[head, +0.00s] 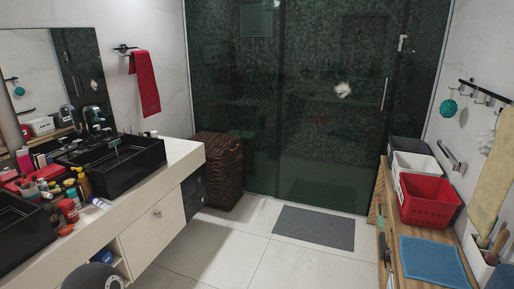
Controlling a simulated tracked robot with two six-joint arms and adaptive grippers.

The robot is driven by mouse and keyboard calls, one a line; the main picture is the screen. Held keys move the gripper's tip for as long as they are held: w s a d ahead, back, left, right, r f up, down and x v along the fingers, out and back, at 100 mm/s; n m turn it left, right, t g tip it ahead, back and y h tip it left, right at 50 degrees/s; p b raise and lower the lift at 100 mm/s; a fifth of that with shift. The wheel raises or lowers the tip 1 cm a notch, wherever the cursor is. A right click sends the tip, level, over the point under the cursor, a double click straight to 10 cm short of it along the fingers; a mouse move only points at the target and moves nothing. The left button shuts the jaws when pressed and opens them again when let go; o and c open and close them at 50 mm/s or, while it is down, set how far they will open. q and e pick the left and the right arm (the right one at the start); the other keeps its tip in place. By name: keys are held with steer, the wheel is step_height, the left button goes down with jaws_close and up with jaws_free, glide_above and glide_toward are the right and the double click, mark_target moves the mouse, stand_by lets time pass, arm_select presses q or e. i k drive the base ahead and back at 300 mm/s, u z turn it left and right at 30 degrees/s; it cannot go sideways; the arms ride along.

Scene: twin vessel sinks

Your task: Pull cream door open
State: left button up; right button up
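The cream door (152,232) is on the front of the vanity under the twin sinks, at the lower left of the head view. It has a small round knob (158,212) near its upper part. The door looks closed, flush with the vanity front. Neither of my grippers is in view, and nothing is seen touching the door or its knob.
The cream countertop (180,152) carries black vessel sinks (128,170) and several bottles. Dark drawers (193,190) are right of the door, an open shelf left. A woven basket (218,170) stands beyond. A wooden bench (437,257) is at right. Tiled floor (235,245) between is clear.

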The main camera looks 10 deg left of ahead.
mark_target(143, 240)
steer(key=z, duration=0.05)
steer(key=i, duration=2.25)
steer(key=u, duration=2.95)
steer(key=i, duration=1)
steer(key=z, duration=0.45)
